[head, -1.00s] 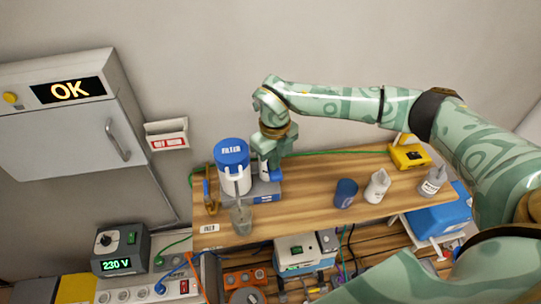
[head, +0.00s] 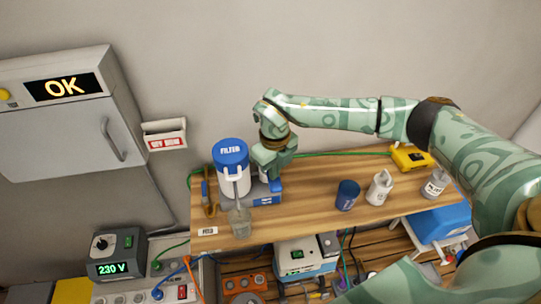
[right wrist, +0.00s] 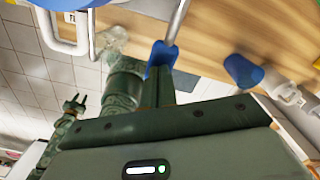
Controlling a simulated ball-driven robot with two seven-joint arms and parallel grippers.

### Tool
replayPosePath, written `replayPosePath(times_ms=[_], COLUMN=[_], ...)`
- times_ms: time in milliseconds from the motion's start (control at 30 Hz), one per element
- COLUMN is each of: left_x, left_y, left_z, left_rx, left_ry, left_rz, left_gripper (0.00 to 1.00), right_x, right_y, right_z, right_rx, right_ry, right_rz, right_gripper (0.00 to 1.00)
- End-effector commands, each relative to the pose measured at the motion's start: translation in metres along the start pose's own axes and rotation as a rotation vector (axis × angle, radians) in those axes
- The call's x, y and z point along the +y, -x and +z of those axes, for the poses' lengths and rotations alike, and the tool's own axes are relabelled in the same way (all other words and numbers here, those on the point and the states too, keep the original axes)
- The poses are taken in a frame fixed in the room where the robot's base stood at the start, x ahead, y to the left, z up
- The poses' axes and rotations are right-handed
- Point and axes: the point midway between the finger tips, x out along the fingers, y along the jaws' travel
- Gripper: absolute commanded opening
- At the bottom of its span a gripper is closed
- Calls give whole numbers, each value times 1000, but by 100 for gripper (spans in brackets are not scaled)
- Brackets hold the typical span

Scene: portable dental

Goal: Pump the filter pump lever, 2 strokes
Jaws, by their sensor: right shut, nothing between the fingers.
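The filter pump's white canister (head: 233,185) with its blue lid (head: 231,154) stands at the left end of the wooden bench. My right gripper (head: 272,169) is above this base, shut and empty. In the right wrist view, the lever's blue grip (right wrist: 160,57) on a metal rod (right wrist: 176,20) is directly in front of my fingers (right wrist: 160,82). I cannot tell whether they touch it. The hand hides much of the lever in the head view.
A clear beaker (head: 239,222) stands in front of the canister. A blue cup (head: 347,195), white bottles (head: 379,187) and a yellow case (head: 411,158) stand further right. A green hose (head: 335,154) runs along the back. The bench middle (head: 312,190) is clear.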

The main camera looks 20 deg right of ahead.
Motion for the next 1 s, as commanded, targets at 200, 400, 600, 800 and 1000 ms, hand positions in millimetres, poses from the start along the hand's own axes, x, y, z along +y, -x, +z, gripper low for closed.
replayPosePath(times_ms=[200,400,600,800,1000], left_x=[0,-1,-1,-2,-3], left_y=[1,11,26,40,54], left_z=[0,-2,-4,-6,-8], left_rx=[0,2,4,5,6], left_ry=[0,0,0,0,0], left_rz=[0,-1,-1,-2,-2], left_gripper=[35,35,35,35,35], right_x=[0,0,0,0,0], right_y=[0,12,30,46,64], right_z=[0,0,-1,-1,-1], right_rx=[2,1,2,2,2], right_ry=[0,0,0,0,0], right_rz=[0,-1,-1,0,1], right_gripper=[0,0,0,0,0])
